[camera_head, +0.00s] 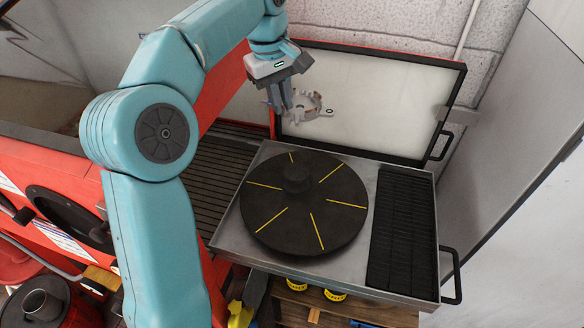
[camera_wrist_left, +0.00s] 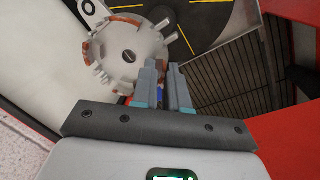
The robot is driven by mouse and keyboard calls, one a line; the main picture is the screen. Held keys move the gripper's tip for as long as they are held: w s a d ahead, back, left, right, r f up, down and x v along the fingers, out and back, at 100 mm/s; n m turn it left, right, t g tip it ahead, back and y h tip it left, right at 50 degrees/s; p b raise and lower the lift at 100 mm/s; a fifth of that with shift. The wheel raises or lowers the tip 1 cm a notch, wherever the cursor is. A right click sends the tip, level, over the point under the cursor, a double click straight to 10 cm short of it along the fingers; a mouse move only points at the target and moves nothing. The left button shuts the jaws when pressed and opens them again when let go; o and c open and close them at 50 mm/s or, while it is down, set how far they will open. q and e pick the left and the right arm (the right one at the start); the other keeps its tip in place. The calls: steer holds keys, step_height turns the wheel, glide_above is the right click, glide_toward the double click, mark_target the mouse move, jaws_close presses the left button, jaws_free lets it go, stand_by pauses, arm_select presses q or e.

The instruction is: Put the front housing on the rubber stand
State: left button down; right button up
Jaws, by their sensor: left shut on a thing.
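The front housing (camera_head: 307,104) is a grey metal ring-like part with lugs and orange-brown patches. My left gripper (camera_head: 280,103) is shut on its edge and holds it up beyond the far side of the round stand. In the left wrist view the housing (camera_wrist_left: 129,54) sits at the left of the fingers of the left gripper (camera_wrist_left: 163,72). The rubber stand (camera_head: 337,219) is a black disc with yellow lines and a raised centre knob, on a metal tray. Nothing lies on it. It shows partly in the left wrist view (camera_wrist_left: 205,12). My right gripper is out of view.
The metal tray (camera_head: 401,281) has a black ribbed mat (camera_head: 402,230) at its right and a handle on its right side. An upright red-and-black framed panel (camera_head: 385,95) stands behind. A slatted black surface (camera_head: 215,180) is at the left.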

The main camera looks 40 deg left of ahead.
arm_select(q)
glide_above(286, 176)
step_height(286, 176, down, 14)
steer(key=f, duration=0.4)
steer(key=shift+s+a+f+b, duration=0.2)
steer(key=shift+s+b, duration=0.1)
steer(key=shift+s, duration=0.05)
steer(key=shift+w+f, duration=0.15)
steer(key=shift+f, duration=0.1)
steer(key=shift+s+d+r, duration=0.1)
steer(key=shift+s, duration=0.15)
steer(key=shift+f, duration=0.2)
steer(key=c, duration=1.1)
jaws_free()
steer(key=shift+w, duration=0.2)
steer(key=shift+c, duration=0.2)
steer(key=shift+s+r, duration=0.15)
step_height(286, 176, up, 12)
steer(key=s, duration=0.1)
steer(key=shift+s+a, duration=0.3)
steer(key=shift+s, duration=0.1)
steer(key=shift+w, duration=0.15)
